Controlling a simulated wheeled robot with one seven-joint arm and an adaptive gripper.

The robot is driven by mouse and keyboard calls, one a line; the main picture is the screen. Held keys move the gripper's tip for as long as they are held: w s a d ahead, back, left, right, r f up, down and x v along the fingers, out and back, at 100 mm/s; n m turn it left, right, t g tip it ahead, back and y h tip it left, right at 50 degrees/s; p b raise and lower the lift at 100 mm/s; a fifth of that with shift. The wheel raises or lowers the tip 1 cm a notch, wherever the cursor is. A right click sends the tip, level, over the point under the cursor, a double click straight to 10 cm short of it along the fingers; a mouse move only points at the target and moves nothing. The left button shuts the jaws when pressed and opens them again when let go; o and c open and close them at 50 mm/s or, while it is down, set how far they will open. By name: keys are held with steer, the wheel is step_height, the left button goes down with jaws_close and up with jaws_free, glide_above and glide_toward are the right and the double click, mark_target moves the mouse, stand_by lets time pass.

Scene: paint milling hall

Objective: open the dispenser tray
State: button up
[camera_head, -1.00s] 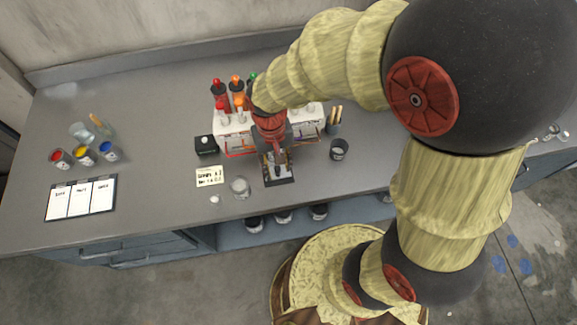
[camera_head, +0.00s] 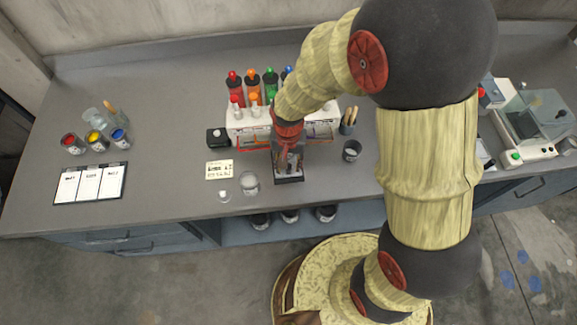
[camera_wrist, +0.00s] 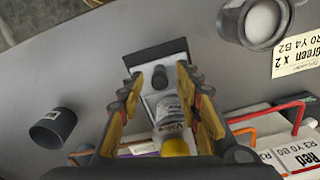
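The white dispenser (camera_head: 245,126) stands at the back of the bench with coloured bottles on top. A small black-edged tray (camera_head: 290,181) sits at its front; in the wrist view its dark front edge (camera_wrist: 155,53) and pale floor show. A dark round knob (camera_wrist: 160,77) and a labelled cylinder with a yellow end (camera_wrist: 170,118) lie in line with it. My gripper (camera_head: 287,165) is above the tray, pointing down. In the wrist view my gripper (camera_wrist: 158,78) has its yellow-padded fingers apart, one on each side of the knob. Contact cannot be told.
A clear jar (camera_head: 249,184) and recipe card (camera_head: 219,169) stand left of the tray. A dark cup (camera_head: 352,150) and a brush holder (camera_head: 347,125) are right. Paint cups (camera_head: 95,139) and a clipboard (camera_head: 90,183) are far left. A machine (camera_head: 530,120) is far right.

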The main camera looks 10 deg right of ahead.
steer(key=shift+f, duration=0.55)
jaws_close()
stand_by(0.6)
